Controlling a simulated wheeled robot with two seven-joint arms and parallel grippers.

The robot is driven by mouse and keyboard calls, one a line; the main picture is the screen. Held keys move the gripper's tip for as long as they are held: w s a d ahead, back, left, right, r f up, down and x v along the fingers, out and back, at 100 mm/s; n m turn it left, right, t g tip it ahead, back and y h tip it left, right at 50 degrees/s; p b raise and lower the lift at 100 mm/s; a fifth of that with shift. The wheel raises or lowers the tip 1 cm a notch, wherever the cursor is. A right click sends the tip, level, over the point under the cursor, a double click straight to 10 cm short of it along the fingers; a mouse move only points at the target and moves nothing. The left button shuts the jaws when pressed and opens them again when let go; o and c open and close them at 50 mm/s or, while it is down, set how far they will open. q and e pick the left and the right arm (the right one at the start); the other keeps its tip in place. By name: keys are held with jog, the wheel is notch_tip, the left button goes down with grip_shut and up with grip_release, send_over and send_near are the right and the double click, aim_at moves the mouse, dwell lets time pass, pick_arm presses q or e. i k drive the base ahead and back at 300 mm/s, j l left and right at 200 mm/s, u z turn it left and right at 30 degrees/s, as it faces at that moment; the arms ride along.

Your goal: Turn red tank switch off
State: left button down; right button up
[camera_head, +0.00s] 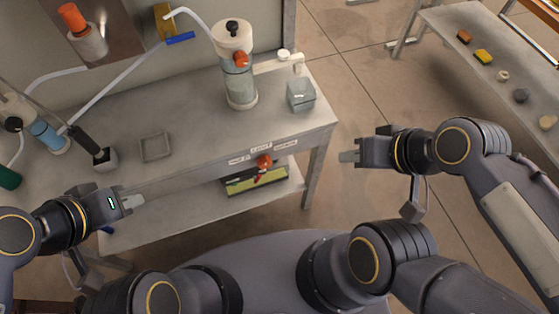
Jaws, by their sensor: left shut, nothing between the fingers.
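A white and clear tank (238,80) stands upright on the grey table, with an orange-red knob (241,59) on its side and a black knob on top. An orange-red cylinder on a white fitting (88,40) is on the wall panel at the upper left. I cannot tell for certain which is the red tank's switch. My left gripper (136,202) is shut and empty at the table's front edge, left of and well apart from the tank. My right gripper (347,157) appears shut and empty, over the floor just right of the table.
The grey table (195,125) holds a clear cube container (300,95), a shallow square tray (154,147) and a black-handled tool (88,143). A blue-and-white tank (50,137) stands at the left. White hoses run behind. A side table (440,25) with small items is at right.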

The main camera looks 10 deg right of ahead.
aim_at(258, 179)
jog(key=k+z, duration=0.1)
jog(key=k, duration=1.25)
jog(key=l, duration=0.1)
